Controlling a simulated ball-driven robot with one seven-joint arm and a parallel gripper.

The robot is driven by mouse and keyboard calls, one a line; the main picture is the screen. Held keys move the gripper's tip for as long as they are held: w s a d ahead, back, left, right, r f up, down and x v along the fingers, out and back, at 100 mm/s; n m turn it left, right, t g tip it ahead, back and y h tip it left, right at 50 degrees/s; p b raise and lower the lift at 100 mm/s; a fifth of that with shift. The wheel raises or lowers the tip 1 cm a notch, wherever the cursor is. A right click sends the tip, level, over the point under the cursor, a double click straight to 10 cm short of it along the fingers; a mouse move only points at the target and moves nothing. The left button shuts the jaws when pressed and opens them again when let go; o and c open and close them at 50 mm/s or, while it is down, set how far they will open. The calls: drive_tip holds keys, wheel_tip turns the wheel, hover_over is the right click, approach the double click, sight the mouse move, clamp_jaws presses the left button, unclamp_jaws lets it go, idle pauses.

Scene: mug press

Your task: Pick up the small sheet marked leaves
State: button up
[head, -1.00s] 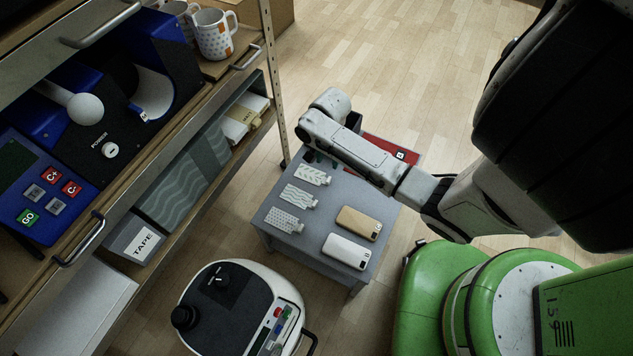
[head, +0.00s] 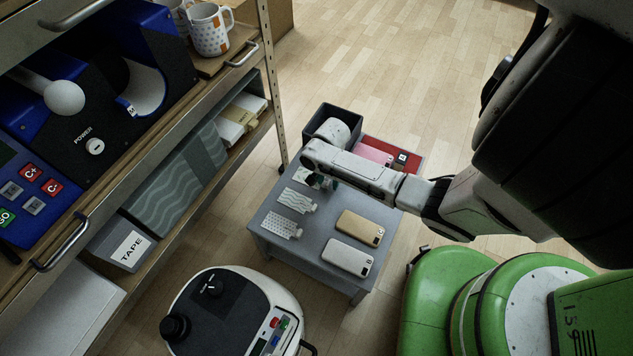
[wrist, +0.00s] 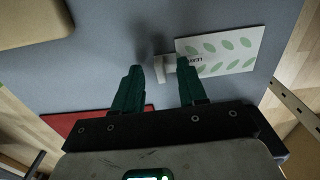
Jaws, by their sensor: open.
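The leaves sheet (wrist: 222,50) is a small white sheet with green leaf shapes, lying flat on the grey table in the wrist view. Its narrow white tab end points left, with lettering that appears upside down. My gripper (wrist: 160,68) is open, with one dark green finger on each side of the tab. The right finger covers part of the sheet near the lettering. Whether the fingers touch it, I cannot tell. In the head view, the farthest white sheet (head: 302,176) appears to be the same one, partly hidden by my gripper (head: 322,184).
Wavy (head: 296,201) and dotted (head: 281,225) sheets lie nearer on the table (head: 312,238). A tan phone case (head: 360,228) and a white one (head: 347,257) lie to the right. A red tray (head: 408,164) and dark bin (head: 328,113) are behind. Shelving stands left.

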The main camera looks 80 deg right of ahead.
drive_tip(key=shift+c, duration=0.4)
clamp_jaws()
